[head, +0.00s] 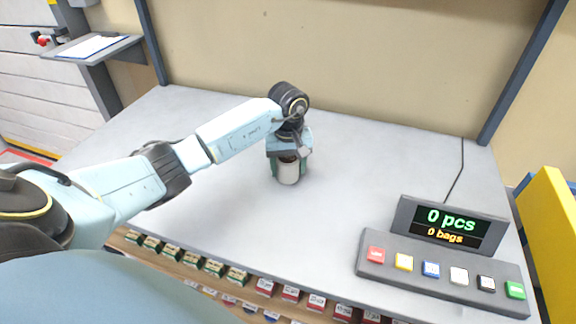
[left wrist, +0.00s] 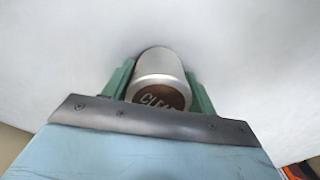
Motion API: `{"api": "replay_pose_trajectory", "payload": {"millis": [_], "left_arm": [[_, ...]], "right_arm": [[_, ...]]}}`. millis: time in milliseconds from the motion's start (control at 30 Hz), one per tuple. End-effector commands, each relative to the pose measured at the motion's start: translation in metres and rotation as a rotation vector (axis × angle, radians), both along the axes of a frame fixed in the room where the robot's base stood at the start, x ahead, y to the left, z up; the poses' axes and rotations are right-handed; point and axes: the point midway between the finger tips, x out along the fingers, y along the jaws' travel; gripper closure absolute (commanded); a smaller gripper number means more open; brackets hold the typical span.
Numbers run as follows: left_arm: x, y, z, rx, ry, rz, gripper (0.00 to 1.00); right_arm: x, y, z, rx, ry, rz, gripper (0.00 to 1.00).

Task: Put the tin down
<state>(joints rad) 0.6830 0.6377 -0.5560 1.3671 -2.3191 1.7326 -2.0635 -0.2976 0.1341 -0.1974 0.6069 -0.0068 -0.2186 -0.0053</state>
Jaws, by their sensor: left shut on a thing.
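The tin (head: 288,174) is a small silvery can over the middle of the grey table (head: 370,165). In the left wrist view the tin (left wrist: 160,68) shows a brown end with pale lettering, partly hidden by my wrist. My left gripper (head: 288,168) has its green fingers on both sides of the tin and is shut on it. In the left wrist view the fingers (left wrist: 160,88) flank the tin. The tin looks upright and at or very near the tabletop; I cannot tell whether it touches. My right gripper is not in view.
A counter with a display (head: 446,226) and coloured buttons (head: 440,273) stands at the table's front right. Several small boxes (head: 290,292) line a shelf below the front edge. A yellow panel (head: 550,235) is at the far right. The tabletop around the tin is clear.

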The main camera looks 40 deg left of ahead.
Motion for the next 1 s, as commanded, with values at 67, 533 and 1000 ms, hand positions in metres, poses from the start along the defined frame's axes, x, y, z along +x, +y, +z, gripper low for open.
{"api": "replay_pose_trajectory", "payload": {"millis": [67, 533, 1000], "left_arm": [[0.001, 0.000, 0.002, 0.000, -0.003, 0.000, 0.68], [0.000, 0.000, -0.001, -0.001, -0.002, -0.001, 0.21], [0.001, 0.001, 0.032, 0.003, -0.006, -0.001, 0.21]], "right_arm": [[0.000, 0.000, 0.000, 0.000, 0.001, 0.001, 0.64], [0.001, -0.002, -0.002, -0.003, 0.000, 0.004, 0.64], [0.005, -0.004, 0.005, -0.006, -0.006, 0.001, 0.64]]}}
